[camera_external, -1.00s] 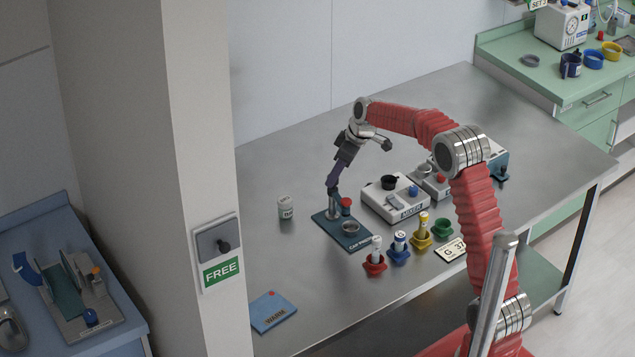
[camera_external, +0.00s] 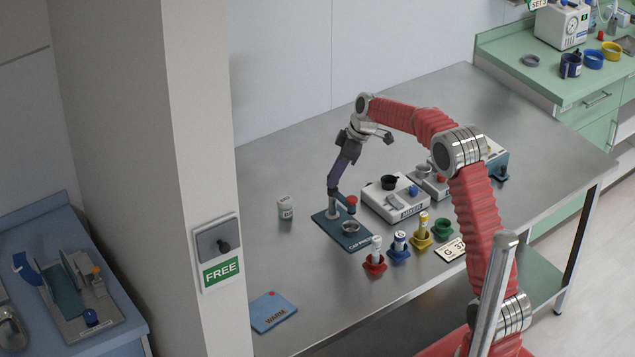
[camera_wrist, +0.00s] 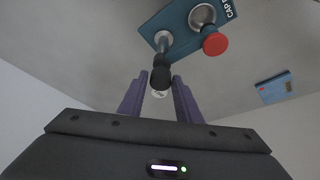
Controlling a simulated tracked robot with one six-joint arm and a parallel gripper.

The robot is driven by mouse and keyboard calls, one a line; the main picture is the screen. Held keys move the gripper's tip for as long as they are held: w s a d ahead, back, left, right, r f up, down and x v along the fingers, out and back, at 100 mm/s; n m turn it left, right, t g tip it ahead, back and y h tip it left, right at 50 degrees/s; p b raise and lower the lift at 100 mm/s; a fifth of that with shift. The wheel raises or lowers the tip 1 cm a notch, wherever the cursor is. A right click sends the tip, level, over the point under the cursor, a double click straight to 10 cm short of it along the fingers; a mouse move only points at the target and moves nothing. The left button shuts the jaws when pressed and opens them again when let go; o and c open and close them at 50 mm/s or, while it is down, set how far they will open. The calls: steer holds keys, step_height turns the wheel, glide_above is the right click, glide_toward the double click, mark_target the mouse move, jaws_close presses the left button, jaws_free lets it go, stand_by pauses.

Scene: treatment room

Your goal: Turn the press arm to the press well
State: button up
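The cap press has a teal base (camera_external: 330,232) with a metal post and a metal press well (camera_external: 351,227); in the wrist view the well (camera_wrist: 202,15) sits at the top. The press arm is dark, mounted on the post, with a red pad (camera_external: 351,201). The pad (camera_wrist: 215,44) is above the plate, overlapping the well's near rim in the wrist view. In the wrist view, my gripper's purple fingers (camera_wrist: 160,82) close around the dark handle knob (camera_wrist: 160,77).
A white device (camera_external: 397,204) stands right of the press. Red (camera_external: 375,264), blue (camera_external: 398,252), yellow (camera_external: 418,238) and green (camera_external: 442,229) holders stand in front. A small jar (camera_external: 286,208) is left. A blue WARM pad (camera_external: 272,311) lies front left, with bare table around it.

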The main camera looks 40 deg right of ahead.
steer(key=o, duration=0.3)
steer(key=shift+r, duration=0.1)
steer(key=v, duration=1.3)
steer(key=shift+r, duration=0.2)
steer(key=shift+d, duration=0.1)
